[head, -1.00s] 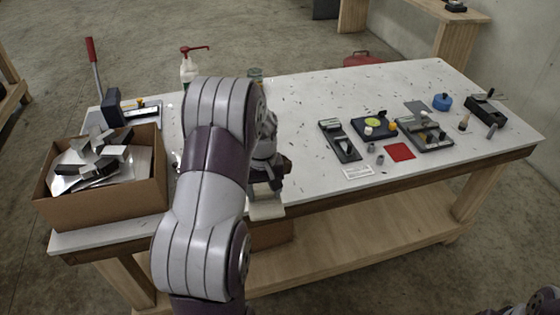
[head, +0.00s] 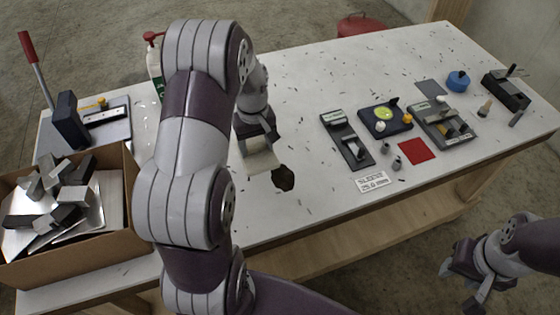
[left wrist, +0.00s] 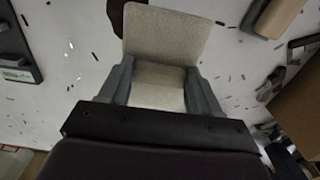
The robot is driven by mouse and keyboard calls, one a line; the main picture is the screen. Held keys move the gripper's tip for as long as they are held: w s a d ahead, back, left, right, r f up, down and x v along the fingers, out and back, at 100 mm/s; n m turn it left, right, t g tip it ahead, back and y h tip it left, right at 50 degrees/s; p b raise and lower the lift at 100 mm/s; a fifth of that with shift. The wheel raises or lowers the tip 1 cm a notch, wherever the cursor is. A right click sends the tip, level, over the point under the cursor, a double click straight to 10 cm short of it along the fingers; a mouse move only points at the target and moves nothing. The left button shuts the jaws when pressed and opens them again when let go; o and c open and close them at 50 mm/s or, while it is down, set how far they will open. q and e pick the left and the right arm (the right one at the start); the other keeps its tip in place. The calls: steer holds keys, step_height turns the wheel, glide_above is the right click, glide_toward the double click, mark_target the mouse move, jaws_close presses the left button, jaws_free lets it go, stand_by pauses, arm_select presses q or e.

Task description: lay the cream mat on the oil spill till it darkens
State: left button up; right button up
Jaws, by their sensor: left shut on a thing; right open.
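The cream mat (head: 263,161) is held by my left gripper (head: 255,143) just above the white bench, tilted. In the left wrist view the mat (left wrist: 165,36) sits between the two fingers of the left gripper (left wrist: 161,84), which is shut on it. The oil spill (head: 284,178) is a dark brown patch on the bench, just right of and nearer than the mat in the head view. In the left wrist view part of the spill (left wrist: 118,12) shows beyond the mat's edge; the mat hides the rest. My right gripper (head: 459,286) is open and empty, off the bench's front side.
A cardboard box (head: 70,255) of metal offcuts stands at the left. A pump bottle (head: 154,62) is behind my left arm. A white label card (head: 371,181), red square (head: 416,151) and several tools lie right of the spill. Small chips dot the bench (head: 330,75).

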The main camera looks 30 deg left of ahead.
arm_select(q)
steer(key=d+f, duration=0.1)
steer(key=d, duration=0.1)
steer(key=w+d+f, duration=0.1)
steer(key=d, duration=0.1)
steer(key=w+d+f, duration=0.1)
steer(key=d, duration=0.1)
steer(key=shift+f+p, duration=0.35)
steer(key=shift+p, duration=0.05)
steer(key=f, duration=0.3)
steer(key=shift+d+f+p, duration=0.25)
steer(key=shift+d+p, duration=0.05)
steer(key=shift+p, duration=0.1)
steer(key=shift+f, duration=0.4)
steer(key=shift+w+f, duration=0.1)
steer(key=shift+f, duration=0.2)
steer(key=o, duration=1)
steer(key=shift+r, duration=0.1)
steer(key=shift+o, duration=0.2)
